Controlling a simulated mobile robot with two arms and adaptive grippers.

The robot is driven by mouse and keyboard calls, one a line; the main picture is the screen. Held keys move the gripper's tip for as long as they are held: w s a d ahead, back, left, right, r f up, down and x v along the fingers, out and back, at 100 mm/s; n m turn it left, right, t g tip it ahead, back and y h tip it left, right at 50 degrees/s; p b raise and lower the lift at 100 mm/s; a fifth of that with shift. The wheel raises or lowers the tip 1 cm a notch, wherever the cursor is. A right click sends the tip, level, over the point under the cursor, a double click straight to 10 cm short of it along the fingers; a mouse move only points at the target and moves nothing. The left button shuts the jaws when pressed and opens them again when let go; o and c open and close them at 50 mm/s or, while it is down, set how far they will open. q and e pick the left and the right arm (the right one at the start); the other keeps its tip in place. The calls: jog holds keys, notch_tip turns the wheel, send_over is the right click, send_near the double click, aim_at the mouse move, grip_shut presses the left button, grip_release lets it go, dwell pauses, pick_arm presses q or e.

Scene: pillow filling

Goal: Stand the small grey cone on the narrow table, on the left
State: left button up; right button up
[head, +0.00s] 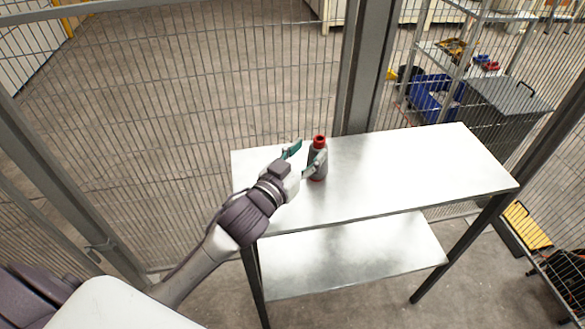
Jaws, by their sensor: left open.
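My left gripper (305,158) reaches in from the left over the table. Its fingers are open; one finger is beside the cone and partly overlaps it in the view, the other stands apart to the left. I cannot tell whether a finger touches the cone. My right gripper is not in view.
The table has a lower shelf (350,257), which is bare. The top is clear to the right of the cone. A wire mesh fence (190,80) and a grey post (362,65) stand right behind the table. Beyond the fence are a blue bin (428,98) and shelving.

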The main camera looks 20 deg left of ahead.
pick_arm(q)
jog(key=s+a, duration=0.1)
jog(key=s, duration=0.6)
jog(key=shift+a+b, duration=0.2)
jog(key=shift+b, duration=0.25)
